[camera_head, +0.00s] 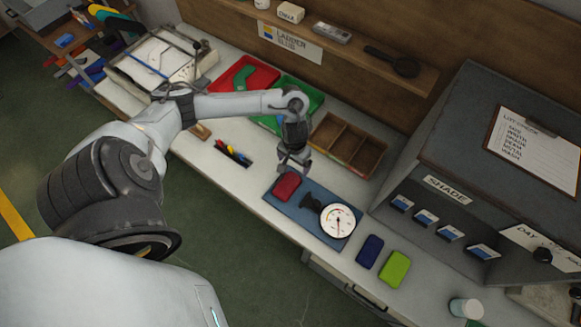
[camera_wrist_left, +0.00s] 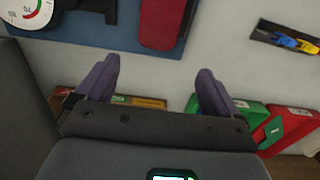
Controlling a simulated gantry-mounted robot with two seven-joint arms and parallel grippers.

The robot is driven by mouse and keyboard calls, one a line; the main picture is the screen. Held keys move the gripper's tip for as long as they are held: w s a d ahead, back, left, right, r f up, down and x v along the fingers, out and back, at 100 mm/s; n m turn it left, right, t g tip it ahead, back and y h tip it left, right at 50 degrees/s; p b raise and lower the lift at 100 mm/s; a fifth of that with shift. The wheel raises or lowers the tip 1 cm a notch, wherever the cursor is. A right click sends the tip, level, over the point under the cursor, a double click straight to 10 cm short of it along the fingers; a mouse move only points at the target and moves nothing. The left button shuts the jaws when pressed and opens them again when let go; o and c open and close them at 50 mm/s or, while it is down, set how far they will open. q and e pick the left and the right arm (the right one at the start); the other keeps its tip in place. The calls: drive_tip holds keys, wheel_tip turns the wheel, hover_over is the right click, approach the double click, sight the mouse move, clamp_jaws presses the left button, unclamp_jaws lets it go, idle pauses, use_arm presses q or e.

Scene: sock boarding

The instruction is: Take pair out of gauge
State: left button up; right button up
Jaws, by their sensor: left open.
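A red folded pair (camera_head: 286,186) lies on a blue gauge base (camera_head: 291,217), at the end away from the round white dial (camera_head: 338,221). A black part (camera_head: 311,202) sits between the pair and the dial. My left gripper (camera_head: 293,165) is open and empty, just above and beyond the pair. In the left wrist view its two purple-grey fingers (camera_wrist_left: 156,78) are spread apart, with the red pair (camera_wrist_left: 163,24) ahead of them and the dial (camera_wrist_left: 45,12) at the upper left. I cannot tell whether the pair is clamped. My right gripper is out of view.
A navy bundle (camera_head: 370,251) and a lime one (camera_head: 395,269) lie right of the gauge. Behind are a brown divided tray (camera_head: 373,158) and red (camera_head: 226,78) and green (camera_head: 311,91) trays. A small black holder (camera_head: 233,153) lies left. The grey cabinet (camera_head: 455,140) stands right.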

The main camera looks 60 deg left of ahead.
sight(295, 175)
use_arm(q)
wheel_tip(295, 175, down, 4)
drive_tip(key=shift+w+d+r+b, duration=0.15)
drive_tip(key=shift+r+b, duration=0.05)
drive_tip(key=shift+b, duration=0.3)
drive_tip(key=shift+w+f+b, duration=0.15)
drive_tip(key=shift+f+b, duration=0.3)
drive_tip(key=shift+f, duration=1.2)
drive_tip(key=shift+w+f+b, duration=0.1)
drive_tip(key=shift+f+b, duration=0.3)
drive_tip(key=shift+f, duration=1.25)
drive_tip(key=c, duration=1.2)
drive_tip(key=shift+r, duration=0.1)
